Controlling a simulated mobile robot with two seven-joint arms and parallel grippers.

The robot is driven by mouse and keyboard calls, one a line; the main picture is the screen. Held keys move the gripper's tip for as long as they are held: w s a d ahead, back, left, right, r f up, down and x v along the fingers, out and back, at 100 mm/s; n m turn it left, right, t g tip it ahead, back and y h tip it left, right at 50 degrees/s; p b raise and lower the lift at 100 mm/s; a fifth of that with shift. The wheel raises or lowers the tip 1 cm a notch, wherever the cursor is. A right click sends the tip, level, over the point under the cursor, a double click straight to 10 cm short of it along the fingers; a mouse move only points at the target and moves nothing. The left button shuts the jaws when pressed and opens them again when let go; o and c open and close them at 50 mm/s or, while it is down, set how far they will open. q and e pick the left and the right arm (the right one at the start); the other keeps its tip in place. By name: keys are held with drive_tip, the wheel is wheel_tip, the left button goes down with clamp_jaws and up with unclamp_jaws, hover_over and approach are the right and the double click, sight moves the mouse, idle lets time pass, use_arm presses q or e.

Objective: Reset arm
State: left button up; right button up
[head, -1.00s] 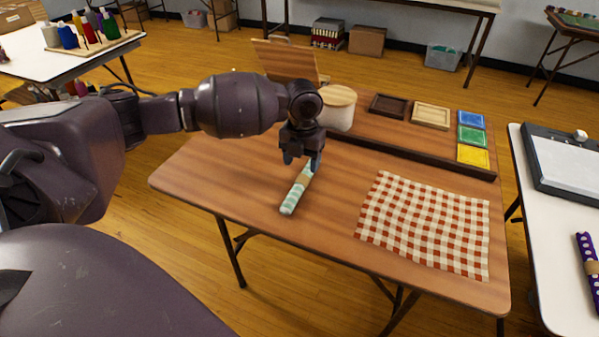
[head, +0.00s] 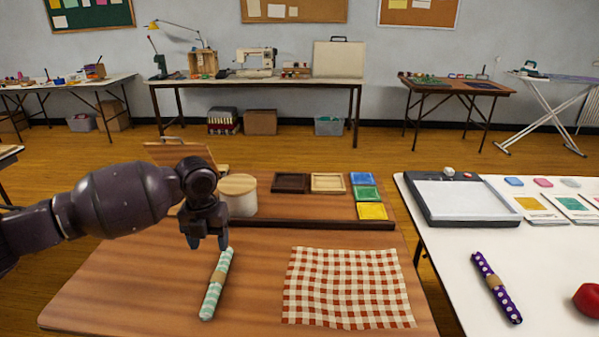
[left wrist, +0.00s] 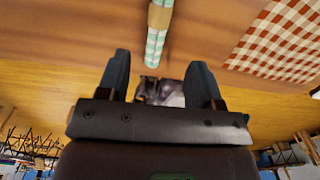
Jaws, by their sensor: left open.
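My left gripper (head: 208,241) hangs over the wooden table, fingers down and open, just above the far end of a rolled teal-and-white striped cloth (head: 213,296) with a tan band. In the left wrist view, the open fingers (left wrist: 165,82) are apart with nothing between them, and the striped roll (left wrist: 157,40) lies on the table beyond the tips. My right gripper does not show in either view.
A red checked cloth (head: 345,288) lies flat on the table. Behind a dark rail (head: 310,223) stand a lidded white canister (head: 239,197), wooden trays and coloured squares. A white table (head: 545,265) at right holds a purple dotted roll (head: 496,288).

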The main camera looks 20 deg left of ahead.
use_arm(q)
drive_tip(key=w+d+r+n+t+h, duration=0.2)
drive_tip(key=w+d+r+n+t, duration=0.25)
drive_tip(key=w+n+t, duration=0.5)
drive_tip(key=s+d+f+n+t+h+p, duration=0.2)
drive_tip(key=s+d+f+n+h, duration=0.15)
drive_tip(key=s+d+n, duration=0.5)
drive_tip(key=s+a+f+n+y+p, duration=0.1)
drive_tip(key=s+f+n, duration=0.3)
drive_tip(key=s, duration=0.6)
drive_tip(key=s+a+f+n+y+p, duration=0.1)
drive_tip(key=s+f+n, duration=0.4)
drive_tip(key=s, duration=0.6)
drive_tip(key=s+a+f+n+y+p, duration=0.1)
drive_tip(key=s+a+f+n+y, duration=0.2)
drive_tip(key=s+f+n, duration=0.2)
drive_tip(key=s+f, duration=0.3)
drive_tip(key=s, duration=0.2)
drive_tip(key=shift+s, duration=0.3)
